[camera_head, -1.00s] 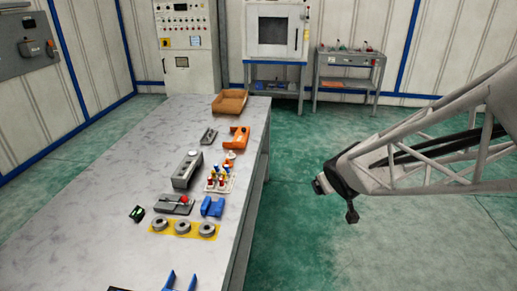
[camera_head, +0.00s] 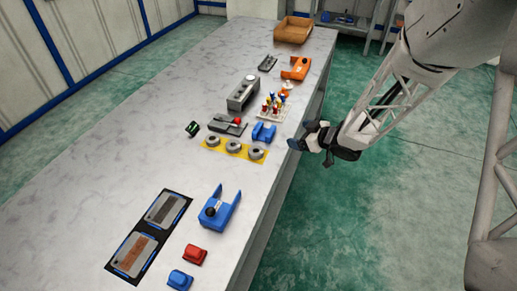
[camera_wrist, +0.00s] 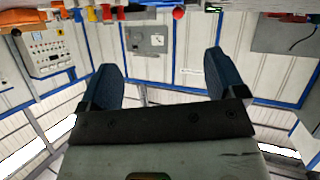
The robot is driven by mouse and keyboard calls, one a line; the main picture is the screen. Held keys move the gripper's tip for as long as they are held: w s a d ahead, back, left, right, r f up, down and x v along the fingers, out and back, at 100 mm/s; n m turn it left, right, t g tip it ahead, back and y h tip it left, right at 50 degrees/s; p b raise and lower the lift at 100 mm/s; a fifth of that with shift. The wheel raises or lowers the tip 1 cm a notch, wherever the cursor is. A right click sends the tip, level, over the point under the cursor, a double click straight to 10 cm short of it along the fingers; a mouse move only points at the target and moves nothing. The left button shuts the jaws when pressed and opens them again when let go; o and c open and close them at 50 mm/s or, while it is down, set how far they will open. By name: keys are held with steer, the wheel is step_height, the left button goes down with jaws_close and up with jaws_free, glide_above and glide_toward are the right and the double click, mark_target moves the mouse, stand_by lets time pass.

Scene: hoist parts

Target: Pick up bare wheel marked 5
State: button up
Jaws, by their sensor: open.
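Three grey wheels lie in a row on a yellow mat (camera_head: 206,150) on the table: a left wheel (camera_head: 212,142), a middle wheel (camera_head: 233,146) and a right wheel (camera_head: 256,153). Their marks are too small to read, so I cannot tell which is marked 5. My gripper (camera_head: 299,137) is beyond the table's right edge, to the right of the wheels and apart from them. In the wrist view its two blue fingers (camera_wrist: 161,78) stand wide apart with nothing between them. No wheel can be made out in the wrist view.
A blue bracket (camera_head: 264,132) and a rack of coloured pegs (camera_head: 272,107) stand close to the wheels. A grey fixture with a red knob (camera_head: 228,125) is behind them. A blue fork-shaped part (camera_head: 219,208) and a black tray (camera_head: 133,254) are nearer. The table's left side is clear.

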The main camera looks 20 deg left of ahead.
mark_target(253, 150)
steer(key=s+a+f+g, duration=0.1)
steer(key=s+a+f+n+g+y, duration=0.1)
steer(key=a+f, duration=0.1)
steer(key=s+a+f+n+g+y, duration=0.1)
steer(key=f+g, duration=0.1)
steer(key=shift+s+a+f, duration=0.15)
steer(key=shift+s+a, duration=0.25)
steer(key=shift+s+a+f+g+y, duration=0.3)
steer(key=shift+s+f+g+y, duration=0.05)
steer(key=shift+s+g+y, duration=0.05)
steer(key=shift+a, duration=0.1)
steer(key=shift+x, duration=1.2)
steer(key=shift+x, duration=2.6)
steer(key=shift+f, duration=0.15)
